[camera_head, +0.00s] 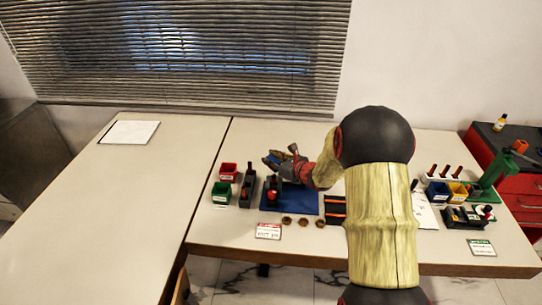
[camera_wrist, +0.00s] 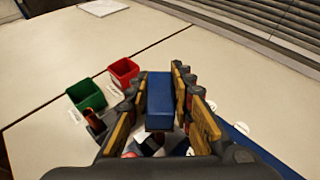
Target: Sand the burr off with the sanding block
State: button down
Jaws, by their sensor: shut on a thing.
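My gripper (camera_wrist: 157,78) is shut on a blue block (camera_wrist: 159,100), seen in the wrist view between the two finger pads; it looks like the sanding block. In the head view my gripper (camera_head: 277,160) is over the back part of a blue mat (camera_head: 290,204) on the table. In the wrist view some dark, red and white parts show below the block, partly hidden. I cannot make out a burr.
A red bin (camera_head: 229,170) and a green bin (camera_head: 220,193) stand at left, beside a dark upright device (camera_head: 248,186). Several brass-coloured round pieces (camera_head: 303,222) lie in front of the mat. A black rack (camera_head: 335,209) is at its right. The left table (camera_head: 135,200) is mostly clear.

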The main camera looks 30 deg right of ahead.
aim_at(274, 176)
jog(key=shift+d+f+b, duration=0.1)
jog(key=shift+f+b, duration=0.9)
jog(key=shift+f, duration=0.85)
jog(key=shift+f+b, duration=0.55)
jog(key=shift+f, duration=0.1)
jog(key=shift+s, duration=0.1)
jog(key=shift+s+d, duration=0.1)
jog(key=shift+s, duration=0.55)
jog(key=shift+s+f, duration=0.1)
jog(key=shift+f, duration=0.05)
jog(key=shift+w+a+b, duration=0.15)
jog(key=shift+w+b, duration=0.2)
jog(key=shift+w, duration=0.4)
jog(key=shift+w+a+b, duration=0.15)
jog(key=shift+w+b, duration=0.2)
jog(key=shift+w, duration=0.4)
